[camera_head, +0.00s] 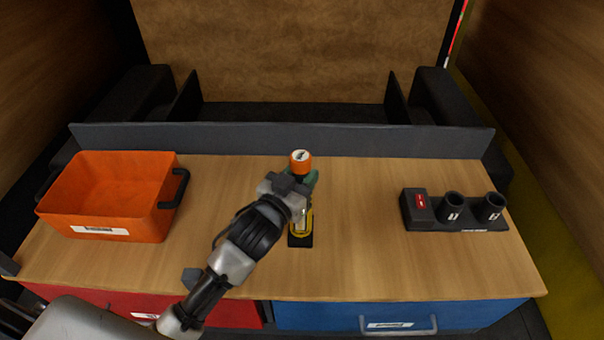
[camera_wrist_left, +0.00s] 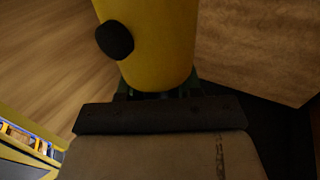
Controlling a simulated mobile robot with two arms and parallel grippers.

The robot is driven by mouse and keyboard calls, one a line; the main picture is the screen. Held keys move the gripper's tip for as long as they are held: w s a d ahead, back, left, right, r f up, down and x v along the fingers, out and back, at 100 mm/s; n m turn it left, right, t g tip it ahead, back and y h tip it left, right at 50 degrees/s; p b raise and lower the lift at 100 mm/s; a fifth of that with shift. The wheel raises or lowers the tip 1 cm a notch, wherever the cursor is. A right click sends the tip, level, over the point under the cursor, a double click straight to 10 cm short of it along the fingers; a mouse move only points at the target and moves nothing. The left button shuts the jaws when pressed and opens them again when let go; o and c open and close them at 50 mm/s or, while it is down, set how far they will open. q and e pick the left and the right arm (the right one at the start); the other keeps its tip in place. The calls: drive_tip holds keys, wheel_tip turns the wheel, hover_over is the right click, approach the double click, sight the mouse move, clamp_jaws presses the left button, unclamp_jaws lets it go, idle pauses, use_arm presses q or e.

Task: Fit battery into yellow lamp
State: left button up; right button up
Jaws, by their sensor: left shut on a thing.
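The yellow lamp (camera_head: 308,224) stands upright on a black foot in the middle of the table. In the left wrist view it is a large yellow cylinder (camera_wrist_left: 160,45) with a black knob on its side. The battery (camera_head: 301,162), with an orange end and a dark mark on its pale top face, stands upright above the lamp. My left gripper (camera_head: 302,187) is shut on the battery at the lamp's upper end and covers the join. I cannot tell how far the battery sits inside the lamp. My right gripper is not in view.
An orange bin (camera_head: 110,200) with black handles stands at the left. A black holder (camera_head: 460,224) with a red-marked block and two round cups is at the right. A dark ledge (camera_head: 280,138) runs along the back. The table between lamp and holder is clear.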

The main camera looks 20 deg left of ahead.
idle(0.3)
use_arm(q)
drive_tip(key=o, duration=1.1)
drive_tip(key=shift+c, duration=0.2)
drive_tip(key=shift+s+f, duration=0.1)
drive_tip(key=shift+s, duration=0.05)
drive_tip(key=b+v, duration=0.3)
drive_tip(key=v, duration=0.7)
drive_tip(key=shift+s, duration=0.3)
drive_tip(key=shift+a, duration=0.1)
